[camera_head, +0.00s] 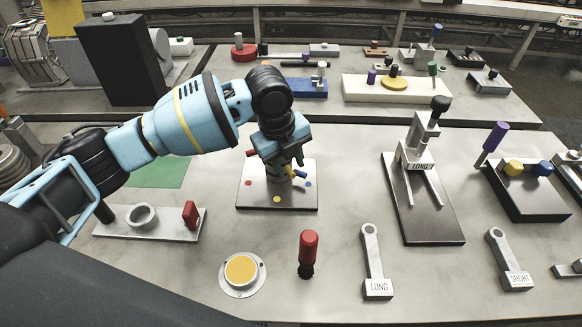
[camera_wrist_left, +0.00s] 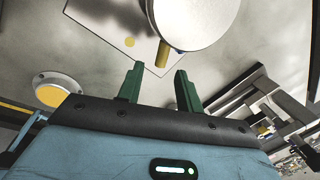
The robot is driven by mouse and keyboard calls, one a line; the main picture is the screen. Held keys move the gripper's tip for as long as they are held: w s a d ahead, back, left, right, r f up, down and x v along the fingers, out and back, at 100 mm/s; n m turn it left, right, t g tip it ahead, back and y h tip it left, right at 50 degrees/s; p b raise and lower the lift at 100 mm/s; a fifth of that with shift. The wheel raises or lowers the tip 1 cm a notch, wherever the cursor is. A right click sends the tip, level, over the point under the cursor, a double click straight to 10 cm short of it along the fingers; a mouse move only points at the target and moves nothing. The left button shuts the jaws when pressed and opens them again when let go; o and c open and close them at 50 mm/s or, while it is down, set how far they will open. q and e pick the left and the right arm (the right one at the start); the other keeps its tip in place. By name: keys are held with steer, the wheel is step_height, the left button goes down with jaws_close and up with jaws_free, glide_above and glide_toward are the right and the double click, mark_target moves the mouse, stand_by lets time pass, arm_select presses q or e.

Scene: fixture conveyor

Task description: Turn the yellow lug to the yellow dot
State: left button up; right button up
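A grey plate (camera_head: 246,198) carries a round hub whose yellow lug (camera_head: 289,171) sticks out toward the front right. The yellow dot (camera_head: 277,199) lies on the plate left of the lug's direction. In the left wrist view the hub's pale disc (camera_wrist_left: 195,15), the yellow lug (camera_wrist_left: 163,53) and the yellow dot (camera_wrist_left: 129,42) are visible. My left gripper (camera_head: 291,163) is over the plate, hiding much of the hub. Its green fingers (camera_wrist_left: 159,72) are open; the lug appears between and just beyond their tips.
Around the plate are a red-handled tool (camera_head: 308,250), a yellow-topped disc (camera_head: 241,270), a LONG link (camera_head: 372,255) and a grey stand (camera_head: 443,225). A bar with a ring and red block (camera_head: 190,214) lies left. Bare table separates them.

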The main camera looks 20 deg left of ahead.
mark_target(290, 172)
arm_select(q)
steer(key=shift+w+d+f, duration=0.15)
steer(key=shift+w+f, duration=0.05)
steer(key=shift+f, duration=0.9)
jaws_close()
